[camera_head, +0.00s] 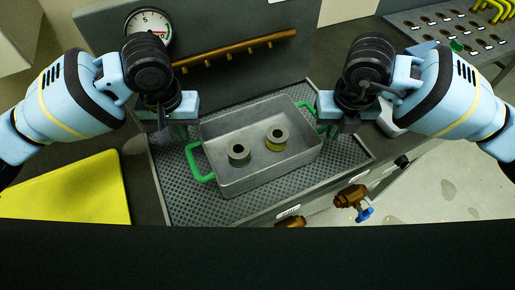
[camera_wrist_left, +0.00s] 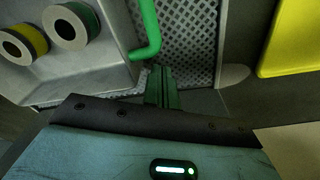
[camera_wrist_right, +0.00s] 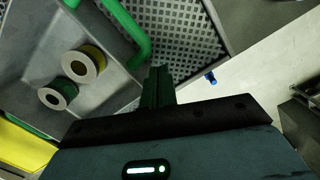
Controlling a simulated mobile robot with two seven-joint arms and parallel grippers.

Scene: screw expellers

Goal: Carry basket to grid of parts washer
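The basket (camera_head: 235,185) is a grey metal tray with two green handles, level on the parts washer's perforated grid (camera_head: 190,205). It holds a green-banded spool (camera_head: 239,154) and a yellow-banded spool (camera_head: 277,139). My left gripper (camera_head: 180,131) is just above and behind the left handle (camera_head: 199,172); it looks shut and empty, its green fingers together in the left wrist view (camera_wrist_left: 160,85). My right gripper (camera_head: 338,128) is beside the right handle (camera_head: 308,107); it looks shut too, its fingers close to the handle in the right wrist view (camera_wrist_right: 157,86). I see no grip on either handle.
A brown pipe with nozzles (camera_head: 235,50) and a gauge (camera_head: 148,25) stand behind the grid. A yellow panel (camera_head: 70,192) lies at the left. Brass valves (camera_head: 350,196) stick out in front. A perforated rack (camera_head: 440,25) is at the back right.

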